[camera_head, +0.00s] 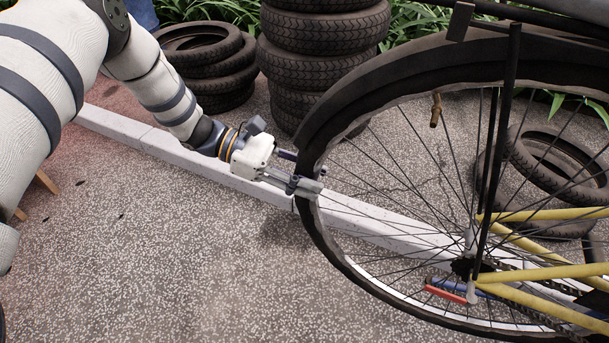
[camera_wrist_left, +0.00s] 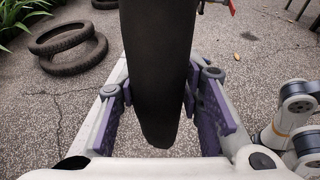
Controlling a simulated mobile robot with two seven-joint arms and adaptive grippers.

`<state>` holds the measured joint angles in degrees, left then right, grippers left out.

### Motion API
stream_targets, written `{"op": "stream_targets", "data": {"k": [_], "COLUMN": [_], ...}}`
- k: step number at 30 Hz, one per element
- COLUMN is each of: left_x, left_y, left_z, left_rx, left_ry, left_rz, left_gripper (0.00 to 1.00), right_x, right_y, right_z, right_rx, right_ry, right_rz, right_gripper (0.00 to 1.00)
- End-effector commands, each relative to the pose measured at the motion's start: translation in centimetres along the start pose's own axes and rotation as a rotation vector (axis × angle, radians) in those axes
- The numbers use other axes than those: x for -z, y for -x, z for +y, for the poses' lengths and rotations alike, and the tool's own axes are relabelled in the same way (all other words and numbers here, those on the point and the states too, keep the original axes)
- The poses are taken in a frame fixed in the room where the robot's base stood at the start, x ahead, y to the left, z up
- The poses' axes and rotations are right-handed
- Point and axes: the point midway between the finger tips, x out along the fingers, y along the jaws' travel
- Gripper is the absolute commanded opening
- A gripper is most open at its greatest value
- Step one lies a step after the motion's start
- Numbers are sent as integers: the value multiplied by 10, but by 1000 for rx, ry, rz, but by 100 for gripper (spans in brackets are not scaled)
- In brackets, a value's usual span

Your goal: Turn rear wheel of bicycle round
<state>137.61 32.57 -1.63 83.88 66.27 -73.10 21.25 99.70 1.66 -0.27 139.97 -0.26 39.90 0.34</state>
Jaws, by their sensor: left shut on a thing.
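The bicycle's rear wheel (camera_head: 345,262) stands upright at the right of the head view, with a dark tyre, thin spokes and a black mudguard over its top. My left gripper (camera_head: 308,188) reaches it from the left, at the tyre's left side. In the left wrist view the tyre (camera_wrist_left: 160,70) runs between the two purple-padded fingers of the left gripper (camera_wrist_left: 162,100). The left gripper is shut on the tyre. The yellow bicycle frame (camera_head: 545,275) meets the wheel near its hub (camera_head: 466,268).
A tall stack of tyres (camera_head: 322,45) stands behind my left gripper, with a lower stack (camera_head: 200,60) to its left. Tyres (camera_head: 560,165) also lean behind the wheel. A pale kerb (camera_head: 130,130) runs across the paving. The paving (camera_head: 200,260) at lower left is clear.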

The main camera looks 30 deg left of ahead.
Motion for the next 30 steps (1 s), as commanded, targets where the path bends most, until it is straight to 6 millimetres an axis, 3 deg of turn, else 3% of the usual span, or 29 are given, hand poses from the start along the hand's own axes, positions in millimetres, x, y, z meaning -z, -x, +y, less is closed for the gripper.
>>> {"op": "stream_targets", "data": {"k": [1, 3, 15, 16, 18, 27, 30], "left_x": [-19, -23, -20, -20, -20, -20, -20], "left_y": [4, 4, 3, 3, 3, 4, 15], "left_z": [2, 1, 1, 1, 1, 0, 1], "left_rx": [-3, -4, -4, -4, -4, -4, -6], "left_ry": [-14, -17, -14, -14, -14, -13, -14], "left_rz": [11, 35, 59, 59, 60, 60, 61], "left_gripper": [0, 0, 0, 38, 54, 54, 54], "right_x": [-1, -1, -1, -1, -1, -1, -1], "right_y": [14, 21, 22, 22, 22, 22, 22], "right_z": [0, 0, 0, 0, 0, 0, 0], "right_rx": [1, 1, 1, 1, 1, 1, 1], "right_ry": [0, 0, 0, 0, 0, 1, 1], "right_rz": [21, 31, 33, 33, 33, 33, 33], "right_gripper": [54, 54, 54, 54, 54, 54, 54]}}
